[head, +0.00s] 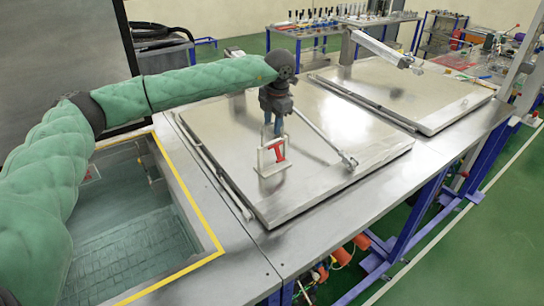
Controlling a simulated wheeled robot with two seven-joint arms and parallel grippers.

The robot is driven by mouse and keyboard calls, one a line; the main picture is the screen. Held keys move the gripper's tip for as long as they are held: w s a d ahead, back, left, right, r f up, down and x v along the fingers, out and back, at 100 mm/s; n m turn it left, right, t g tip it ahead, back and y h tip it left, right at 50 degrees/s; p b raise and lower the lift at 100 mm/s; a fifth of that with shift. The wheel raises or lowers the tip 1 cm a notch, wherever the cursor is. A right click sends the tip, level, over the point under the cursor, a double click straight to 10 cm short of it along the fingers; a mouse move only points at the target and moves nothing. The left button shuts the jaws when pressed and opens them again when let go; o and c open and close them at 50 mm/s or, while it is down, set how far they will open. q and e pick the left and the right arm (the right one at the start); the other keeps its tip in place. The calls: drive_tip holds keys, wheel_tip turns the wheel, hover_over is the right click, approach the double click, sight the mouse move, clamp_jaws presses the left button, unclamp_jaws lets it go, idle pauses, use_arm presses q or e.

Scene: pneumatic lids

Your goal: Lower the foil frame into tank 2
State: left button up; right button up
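A small white upright frame with a red piece inside (272,157), which looks like the foil frame, is over the near closed metal lid (335,125). I cannot tell whether it touches the lid. My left gripper (273,128) points down directly above it, with its bluish fingers at the frame's top. Whether they are closed on it is too small to tell. An open tank (207,228) with a yellow-marked rim lies at the lower left, with liquid inside, partly hidden by my green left arm. No tank number is readable. My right gripper is out of view.
A large grey panel (60,50) stands upright behind the open tank. A second closed lid (400,92) lies farther right. A bench with tools (305,28) stands at the back. Green floor is free at the right.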

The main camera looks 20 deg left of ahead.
use_arm(q)
clamp_jaws()
drive_tip(key=shift+r, duration=0.2)
drive_tip(key=shift+r+b, duration=0.3)
drive_tip(key=shift+r, duration=1.05)
